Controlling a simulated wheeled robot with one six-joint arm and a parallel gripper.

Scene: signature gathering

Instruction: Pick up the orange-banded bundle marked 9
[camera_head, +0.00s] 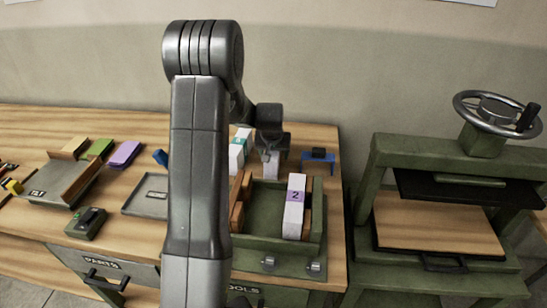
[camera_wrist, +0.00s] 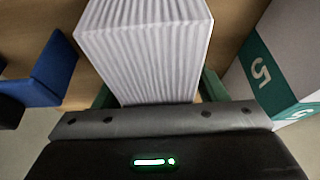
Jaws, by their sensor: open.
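No orange band and no 9 show in either view. A white bundle (camera_wrist: 150,45) with ridged page edges fills the top middle of the wrist view, right in front of my gripper; its band and number are hidden. In the head view a white bundle (camera_head: 271,168) shows just below my gripper (camera_head: 270,153), at the back of the bench. My gripper is open; I cannot tell whether its fingers touch the bundle. A teal-banded bundle marked 5 (camera_wrist: 268,75) stands to the right in the wrist view.
A purple-banded bundle marked 2 (camera_head: 294,205) stands in a green frame (camera_head: 265,195) with wooden blocks. A blue holder (camera_head: 318,160) is right of my gripper. A teal-banded bundle (camera_head: 236,155) is to its left. A green press (camera_head: 440,190) stands at the right.

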